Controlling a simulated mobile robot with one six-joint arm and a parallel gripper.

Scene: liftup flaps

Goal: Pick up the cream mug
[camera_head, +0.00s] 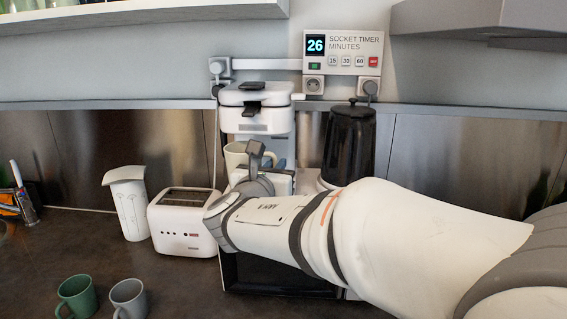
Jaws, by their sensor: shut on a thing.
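A cream mug (235,155) stands upright under the head of the white coffee machine (257,108). Only its upper left part shows clearly. My gripper (255,160) is at the mug's right front side, at the end of my arm, which reaches in from the right. The gripper is shut on the mug, though the fingertips are mostly hidden by my own wrist. The lower part of the mug is hidden behind the gripper and arm.
A white toaster (182,236) and white jug (131,208) stand left of the machine. A black kettle (349,140) stands right. Green (77,297) and grey (128,298) mugs sit at the front left. The socket timer (343,52) reads 26. Shelves overhang above.

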